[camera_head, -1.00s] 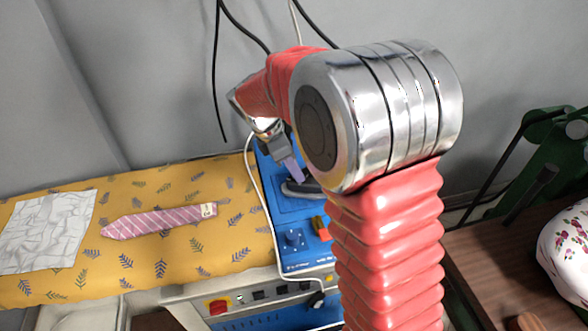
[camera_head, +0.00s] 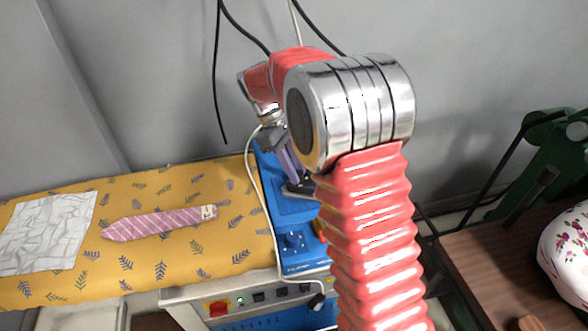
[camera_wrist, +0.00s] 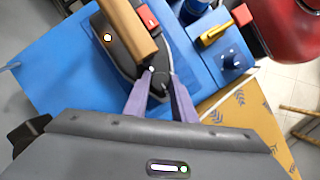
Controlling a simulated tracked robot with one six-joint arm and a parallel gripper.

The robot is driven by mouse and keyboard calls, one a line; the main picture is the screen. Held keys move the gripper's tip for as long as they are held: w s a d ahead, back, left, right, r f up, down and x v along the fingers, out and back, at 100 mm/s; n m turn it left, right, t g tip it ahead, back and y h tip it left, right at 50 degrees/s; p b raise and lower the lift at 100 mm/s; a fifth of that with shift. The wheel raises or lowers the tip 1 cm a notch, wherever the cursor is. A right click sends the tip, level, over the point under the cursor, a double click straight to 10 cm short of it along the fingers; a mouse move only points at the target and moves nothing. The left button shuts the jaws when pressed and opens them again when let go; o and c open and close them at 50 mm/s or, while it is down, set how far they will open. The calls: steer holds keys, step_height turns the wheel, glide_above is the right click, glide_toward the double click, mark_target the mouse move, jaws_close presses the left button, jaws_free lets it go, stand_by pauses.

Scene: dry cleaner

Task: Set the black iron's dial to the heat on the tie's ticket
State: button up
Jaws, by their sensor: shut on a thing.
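The black iron (camera_wrist: 115,45) with a brown handle (camera_wrist: 128,28) rests on the blue stand (camera_wrist: 60,65) in the wrist view. My gripper (camera_wrist: 157,76) is over the narrow end of the iron, its two purple fingers shut on a small dark dial (camera_wrist: 158,84). The fingers partly hide the dial, and I cannot read its setting. In the head view, my gripper (camera_head: 297,178) reaches down to the iron (camera_head: 300,190), mostly hidden by my arm. The pink striped tie (camera_head: 155,224) lies on the yellow cloth. Its pale ticket (camera_head: 208,212) is too small to read.
A crumpled white cloth (camera_head: 45,232) lies left of the tie. A white cable (camera_head: 250,165) runs beside the stand. A brown table (camera_head: 500,265) stands at the right.

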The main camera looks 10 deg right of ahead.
steer(key=shift+d, duration=0.1)
stand_by(0.3)
steer(key=o, duration=0.7)
steer(key=shift+o, duration=0.2)
steer(key=shift+w+r, duration=0.1)
steer(key=v, duration=1.3)
steer(key=shift+r, duration=0.25)
